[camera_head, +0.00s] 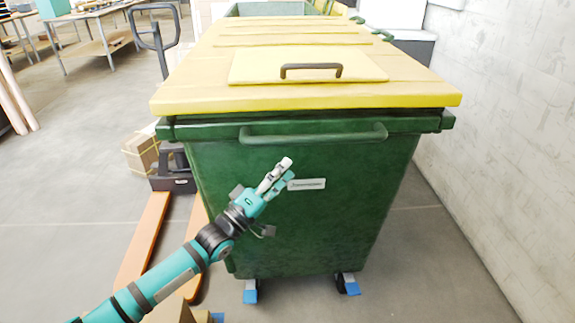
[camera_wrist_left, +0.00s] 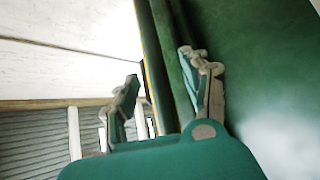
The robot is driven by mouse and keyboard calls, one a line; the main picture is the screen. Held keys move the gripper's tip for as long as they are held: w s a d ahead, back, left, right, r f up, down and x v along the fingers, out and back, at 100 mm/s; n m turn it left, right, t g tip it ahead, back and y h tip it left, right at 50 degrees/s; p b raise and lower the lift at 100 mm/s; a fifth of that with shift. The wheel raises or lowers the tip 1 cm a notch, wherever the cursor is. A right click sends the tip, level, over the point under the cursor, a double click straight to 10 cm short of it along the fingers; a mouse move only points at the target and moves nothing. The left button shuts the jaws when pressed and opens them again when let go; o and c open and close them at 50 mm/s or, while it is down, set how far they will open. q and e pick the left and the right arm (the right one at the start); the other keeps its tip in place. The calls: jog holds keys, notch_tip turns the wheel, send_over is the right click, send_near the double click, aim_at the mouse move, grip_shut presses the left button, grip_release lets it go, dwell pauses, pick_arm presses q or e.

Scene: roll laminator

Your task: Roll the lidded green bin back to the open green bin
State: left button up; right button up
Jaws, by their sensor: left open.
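The lidded green bin (camera_head: 310,210) stands upright in the middle of the head view, with a yellow lid (camera_head: 200,90) and a dark lid handle. A green bar handle (camera_head: 340,136) runs across its front below the lid. The open green bin (camera_head: 270,8) shows only partly, behind the lidded one at the top. My left gripper (camera_head: 284,170) is open and empty in front of the bin's front face, below the bar handle. In the left wrist view its two fingers (camera_wrist_left: 160,90) are apart, with the green bin wall at the right. My right gripper is not in view.
A pallet jack with orange forks (camera_head: 145,240) stands left of the bin, with a cardboard box (camera_head: 140,154) beside it. A white block wall (camera_head: 500,130) runs close along the right. Blue-braked casters (camera_head: 250,291) show under the bin. Open floor lies at the left.

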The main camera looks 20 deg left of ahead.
pick_arm(q)
jog(key=m+g+y+p, duration=0.25)
jog(key=m+p, duration=0.35)
jog(key=m, duration=2.6)
send_near(321, 140)
jog(key=shift+t, duration=0.25)
jog(key=p+x, duration=0.1)
jog(key=x, duration=0.2)
jog(key=p+x, duration=0.1)
jog(key=x, duration=0.3)
jog(key=f+p+x, duration=0.1)
jog(key=x, duration=0.3)
jog(key=shift+w+a, duration=0.2)
jog(key=shift+w, duration=0.1)
jog(key=shift+c, duration=0.2)
grip_shut()
jog(key=shift+f, duration=0.1)
